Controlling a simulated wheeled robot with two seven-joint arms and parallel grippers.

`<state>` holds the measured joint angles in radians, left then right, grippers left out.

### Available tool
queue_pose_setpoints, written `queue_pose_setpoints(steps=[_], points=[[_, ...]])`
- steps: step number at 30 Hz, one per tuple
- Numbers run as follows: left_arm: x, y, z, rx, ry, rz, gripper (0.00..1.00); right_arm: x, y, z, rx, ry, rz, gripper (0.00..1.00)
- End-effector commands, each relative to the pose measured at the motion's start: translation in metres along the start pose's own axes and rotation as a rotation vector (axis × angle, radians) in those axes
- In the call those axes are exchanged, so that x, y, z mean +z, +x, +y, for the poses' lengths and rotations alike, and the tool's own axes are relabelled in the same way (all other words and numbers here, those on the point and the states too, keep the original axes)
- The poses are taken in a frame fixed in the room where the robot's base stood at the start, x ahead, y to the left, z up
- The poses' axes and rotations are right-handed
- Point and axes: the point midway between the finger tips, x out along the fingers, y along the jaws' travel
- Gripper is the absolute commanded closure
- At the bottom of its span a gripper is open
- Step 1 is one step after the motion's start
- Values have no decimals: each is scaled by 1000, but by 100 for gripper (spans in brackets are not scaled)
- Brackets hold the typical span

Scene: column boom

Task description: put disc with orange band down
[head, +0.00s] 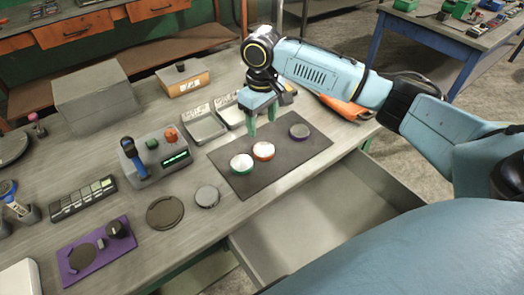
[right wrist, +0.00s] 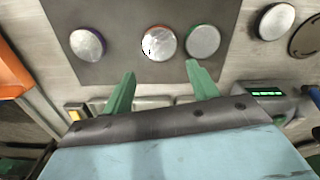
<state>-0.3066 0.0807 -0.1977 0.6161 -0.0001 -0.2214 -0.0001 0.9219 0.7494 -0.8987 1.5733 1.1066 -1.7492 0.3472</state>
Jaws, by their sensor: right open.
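The disc with the orange band (head: 263,150) lies flat on a dark mat (head: 285,163), between a green-banded disc (head: 242,163) and a purple-banded disc (head: 299,131). My right gripper (head: 262,120) is open and empty, its green fingers pointing down just behind the orange-banded disc. In the right wrist view the fingers (right wrist: 160,72) are spread, and the orange-banded disc (right wrist: 159,43) shows beyond the gap between their tips, apart from them. The green-banded disc (right wrist: 203,40) is close to one fingertip in that picture. My left gripper is not in view.
A plain grey disc (head: 207,196) and a dark round plate (head: 165,212) lie left of the mat. A control box (head: 157,155) with knobs and small grey trays (head: 205,127) stand behind. An open drawer (head: 315,218) juts out below the front edge.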

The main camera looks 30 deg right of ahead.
Motion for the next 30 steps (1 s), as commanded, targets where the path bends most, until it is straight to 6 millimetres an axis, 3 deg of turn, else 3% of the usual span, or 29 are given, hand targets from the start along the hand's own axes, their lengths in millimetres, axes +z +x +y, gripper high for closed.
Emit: queue_pose_setpoints(steps=[5,11,19,29,30], points=[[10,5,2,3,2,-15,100,0,30,0,0,0,-1,41],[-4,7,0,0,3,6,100,1,42,0,0,0,1,41],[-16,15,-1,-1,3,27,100,7,81,-1,2,1,1,41],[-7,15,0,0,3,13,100,7,88,-1,1,0,3,41],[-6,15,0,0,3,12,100,7,88,-1,1,0,3,45]])
